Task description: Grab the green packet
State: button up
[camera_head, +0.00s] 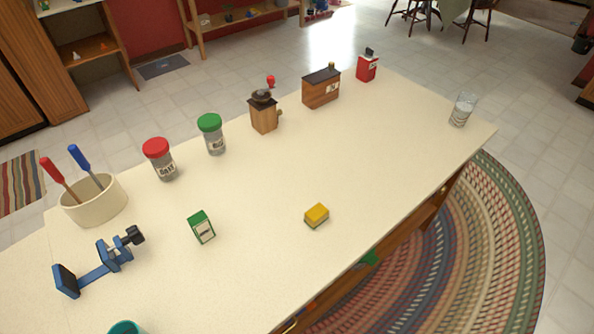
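My gripper does not show in this view.
On the table (270,270) are a blue clamp (92,270), a crock with two tools (97,200), a red-lidded jar (160,160), a green-lidded jar (213,136), a coffee grinder (264,115), a wooden box (321,90), a red tin (366,68), a glass (462,109), a yellow block (316,215) and a teal cup (126,328).

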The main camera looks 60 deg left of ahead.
aim_at(199, 224)
jog(key=i, duration=0.35)
jog(key=u, duration=3.85)
jog(key=i, duration=0.5)
jog(key=z, duration=0.05)
